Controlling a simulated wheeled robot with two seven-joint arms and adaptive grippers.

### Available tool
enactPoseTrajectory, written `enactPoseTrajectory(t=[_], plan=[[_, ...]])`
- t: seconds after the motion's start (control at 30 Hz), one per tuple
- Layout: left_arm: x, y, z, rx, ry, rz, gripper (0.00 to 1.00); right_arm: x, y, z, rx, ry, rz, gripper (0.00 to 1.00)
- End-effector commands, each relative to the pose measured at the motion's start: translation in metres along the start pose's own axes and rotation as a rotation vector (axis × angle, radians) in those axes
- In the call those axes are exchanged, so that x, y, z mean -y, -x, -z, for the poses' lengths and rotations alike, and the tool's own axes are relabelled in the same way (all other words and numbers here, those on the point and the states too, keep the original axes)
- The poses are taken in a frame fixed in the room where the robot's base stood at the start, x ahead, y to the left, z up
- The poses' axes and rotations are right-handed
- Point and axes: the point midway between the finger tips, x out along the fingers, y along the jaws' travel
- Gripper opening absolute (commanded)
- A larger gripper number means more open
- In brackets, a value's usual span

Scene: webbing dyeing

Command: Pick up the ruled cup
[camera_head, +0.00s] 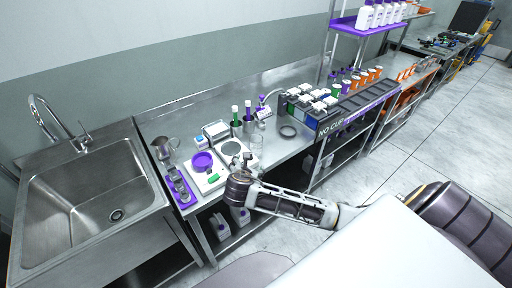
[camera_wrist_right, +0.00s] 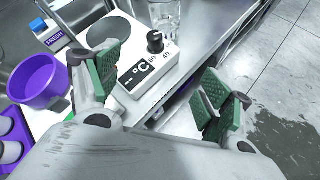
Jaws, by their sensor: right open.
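The ruled cup looks to be the clear glass vessel (camera_wrist_right: 165,14) at the top of the right wrist view, cut off by the frame edge; its marks are too small to read. In the head view it is the faint clear cup (camera_head: 257,144) on the steel bench, just beyond my right gripper (camera_head: 240,163). In the right wrist view my right gripper (camera_wrist_right: 160,88) is open and empty, its green pads wide apart, with the hot plate (camera_wrist_right: 140,72) seen between them. The cup is ahead of the fingers, apart from them. My left gripper is not in view.
A purple tray (camera_head: 179,187), metal pitcher (camera_head: 164,147) and sink (camera_head: 90,190) lie further left.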

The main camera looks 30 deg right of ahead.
Motion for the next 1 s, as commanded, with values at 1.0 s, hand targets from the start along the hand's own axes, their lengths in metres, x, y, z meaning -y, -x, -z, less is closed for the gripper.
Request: enactPoseTrajectory(t=[1.0], plan=[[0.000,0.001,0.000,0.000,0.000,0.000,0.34,-0.014,-0.036,-0.053,0.198,0.367,0.003,0.80]])
